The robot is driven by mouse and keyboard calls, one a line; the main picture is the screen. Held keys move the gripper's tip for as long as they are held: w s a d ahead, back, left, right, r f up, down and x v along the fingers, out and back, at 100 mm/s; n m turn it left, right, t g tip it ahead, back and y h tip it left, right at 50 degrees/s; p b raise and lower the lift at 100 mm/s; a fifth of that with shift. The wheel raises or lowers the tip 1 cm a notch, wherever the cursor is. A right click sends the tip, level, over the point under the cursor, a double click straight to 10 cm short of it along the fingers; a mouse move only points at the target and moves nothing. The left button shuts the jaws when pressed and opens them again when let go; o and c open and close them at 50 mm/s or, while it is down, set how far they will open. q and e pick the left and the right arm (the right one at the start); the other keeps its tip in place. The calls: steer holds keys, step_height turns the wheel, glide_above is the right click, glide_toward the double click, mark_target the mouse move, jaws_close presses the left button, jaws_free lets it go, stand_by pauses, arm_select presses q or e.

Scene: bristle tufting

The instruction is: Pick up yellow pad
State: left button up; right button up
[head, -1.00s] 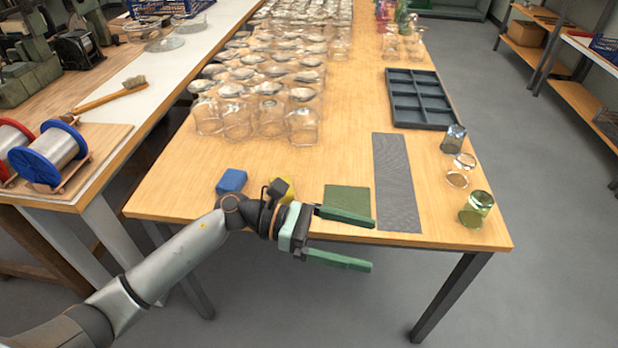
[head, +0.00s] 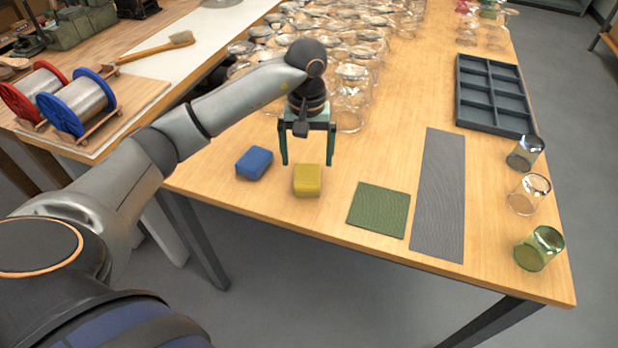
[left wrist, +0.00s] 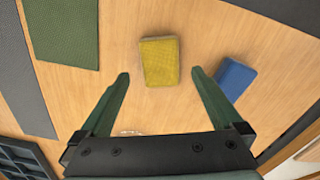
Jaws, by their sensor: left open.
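The yellow pad (head: 307,180) lies flat on the wooden table near its front edge, between a blue pad (head: 254,163) and a green mat (head: 379,209). My left gripper (head: 307,163) is open and points down above the table, just behind the yellow pad. In the left wrist view the yellow pad (left wrist: 160,61) lies ahead of and between the open fingertips, with nothing gripped. The blue pad (left wrist: 236,78) is beside the right-hand finger there. My right gripper does not show.
A long grey mat (head: 440,195) lies right of the green mat. Several glasses stand along the right edge, including a green one (head: 539,249). A dark compartment tray (head: 494,128) is behind them. Many clear glasses (head: 350,108) crowd the table behind my left gripper.

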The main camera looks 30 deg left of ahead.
mark_target(307, 176)
arm_select(q)
steer(key=shift+f, duration=3.55)
steer(key=c, duration=1.2)
steer(key=shift+r, duration=0.1)
steer(key=shift+c, duration=0.2)
steer(key=shift+r, duration=0.2)
step_height(307, 176, up, 2)
steer(key=shift+w+r, duration=0.1)
steer(key=shift+r, duration=0.1)
steer(key=s+d+r, duration=0.2)
steer(key=s+r, duration=0.3)
steer(key=s, duration=0.1)
steer(key=s+d+r, duration=0.2)
steer(key=s+r, duration=0.3)
steer(key=s, duration=0.2)
steer(key=shift+s+d, duration=0.2)
steer(key=shift+d, duration=0.05)
